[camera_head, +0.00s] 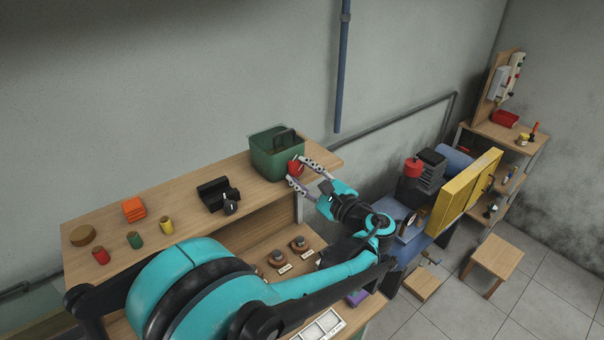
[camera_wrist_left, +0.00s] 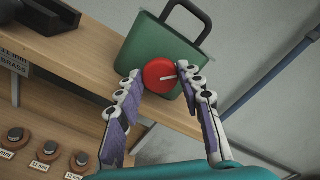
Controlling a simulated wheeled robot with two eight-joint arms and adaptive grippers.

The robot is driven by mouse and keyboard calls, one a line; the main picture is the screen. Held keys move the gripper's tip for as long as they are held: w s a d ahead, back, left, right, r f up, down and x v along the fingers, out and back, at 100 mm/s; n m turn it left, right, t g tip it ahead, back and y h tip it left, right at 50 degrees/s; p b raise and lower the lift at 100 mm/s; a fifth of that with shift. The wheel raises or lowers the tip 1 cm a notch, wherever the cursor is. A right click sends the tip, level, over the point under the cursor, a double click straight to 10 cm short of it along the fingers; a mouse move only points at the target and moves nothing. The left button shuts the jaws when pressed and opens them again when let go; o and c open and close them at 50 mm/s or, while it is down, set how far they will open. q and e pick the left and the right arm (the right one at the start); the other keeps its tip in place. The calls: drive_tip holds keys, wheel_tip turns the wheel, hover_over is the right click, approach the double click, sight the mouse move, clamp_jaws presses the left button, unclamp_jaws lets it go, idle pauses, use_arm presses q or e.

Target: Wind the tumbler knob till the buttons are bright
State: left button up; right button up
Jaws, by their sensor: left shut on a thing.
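A green box with a black handle (camera_head: 272,160) stands at the right end of the upper shelf, and a round red knob (camera_head: 295,167) sits on its front. In the left wrist view the knob (camera_wrist_left: 157,75) carries a white pointer line, directed to the right and slightly up. My left gripper (camera_head: 297,169) has its two fingers on either side of the knob and is shut on it. I cannot tell which things are the buttons, and the inside of the green box is hidden. My right gripper is not in view.
The wooden upper shelf (camera_head: 180,198) also holds orange blocks (camera_head: 134,209), coloured cylinders and a black device (camera_head: 216,194). Round brown pieces with labels (camera_head: 278,257) sit on the lower board. A blue bench with a yellow panel (camera_head: 464,190) stands to the right.

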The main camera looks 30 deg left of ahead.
use_arm(q)
drive_tip(key=o, duration=1.2)
drive_tip(key=shift+c, duration=0.2)
drive_tip(key=v, duration=1.2)
drive_tip(key=shift+f, duration=0.1)
